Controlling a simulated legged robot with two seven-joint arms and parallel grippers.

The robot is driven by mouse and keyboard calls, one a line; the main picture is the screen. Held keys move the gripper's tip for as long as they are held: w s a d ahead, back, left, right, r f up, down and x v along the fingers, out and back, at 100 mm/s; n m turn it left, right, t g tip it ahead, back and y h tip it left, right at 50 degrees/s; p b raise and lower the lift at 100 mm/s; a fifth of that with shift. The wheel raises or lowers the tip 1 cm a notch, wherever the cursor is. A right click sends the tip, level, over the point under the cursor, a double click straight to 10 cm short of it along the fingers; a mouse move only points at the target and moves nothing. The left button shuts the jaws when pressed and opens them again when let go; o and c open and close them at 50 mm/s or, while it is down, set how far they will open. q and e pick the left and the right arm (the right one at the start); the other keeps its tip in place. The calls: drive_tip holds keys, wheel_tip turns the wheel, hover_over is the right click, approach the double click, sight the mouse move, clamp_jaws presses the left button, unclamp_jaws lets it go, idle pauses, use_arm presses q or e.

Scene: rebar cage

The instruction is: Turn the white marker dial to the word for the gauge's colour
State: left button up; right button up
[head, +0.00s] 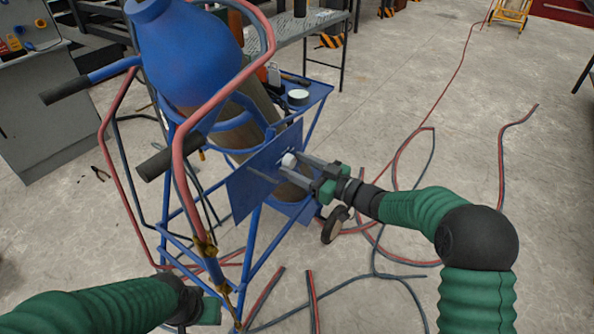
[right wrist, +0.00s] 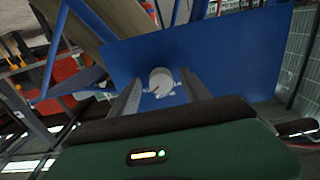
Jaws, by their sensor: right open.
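The white marker dial (head: 288,159) sits on a flat blue panel (head: 248,187) on the front of a blue cylinder trolley. I cannot make out the gauge.
A blue gas cylinder (head: 187,50) stands in the trolley, with red and dark hoses around it. A blue shelf (head: 318,91) with tape and small items is behind the panel. Loose hoses (head: 398,170) lie on the floor at right. A grey cabinet (head: 45,110) stands at left.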

drive_tip(key=shift+c, duration=0.2)
clamp_jaws()
drive_tip(key=shift+n, duration=1.3)
drive_tip(key=n, duration=0.2)
drive_tip(key=shift+n, duration=0.3)
drive_tip(key=n, duration=0.2)
drive_tip(key=shift+n, duration=0.3)
drive_tip(key=shift+n+b, duration=0.75)
drive_tip(key=shift+n, duration=1.15)
drive_tip(key=shift+f, duration=0.1)
